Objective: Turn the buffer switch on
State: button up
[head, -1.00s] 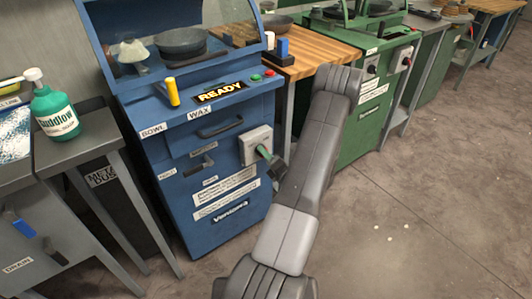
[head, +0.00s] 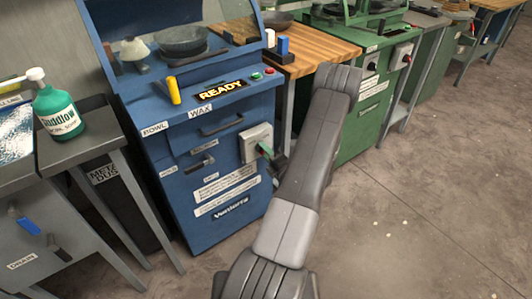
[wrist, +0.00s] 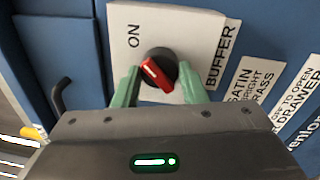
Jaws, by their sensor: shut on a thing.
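The buffer switch is a red handle on a round black knob (wrist: 160,70), set on a pale grey plate (wrist: 190,22) with "ON" printed up and left of the knob. A "BUFFER" label (wrist: 221,57) sits to its right. The red handle lies slantwise in the wrist view, upper left to lower right. My gripper (wrist: 158,82) is shut on the knob, one green finger on each side. In the head view the switch box (head: 256,138) is on the blue machine's front, and my gripper (head: 268,153) reaches it; the knob is hidden there.
A grey table with a green soap bottle (head: 58,112) stands at left. A wooden-topped bench (head: 315,55) and green machine stand at right. Open floor (head: 410,220) lies at lower right.

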jog(key=o, duration=1)
jog(key=v, duration=1.3)
jog(key=shift+s+d+p, duration=0.25)
jog(key=shift+s+p, duration=0.05)
jog(key=shift+p, duration=0.05)
jog(key=shift+f, duration=0.1)
jog(key=x, duration=1.4)
jog(key=shift+b, duration=0.35)
jog(key=shift+s+d, duration=0.1)
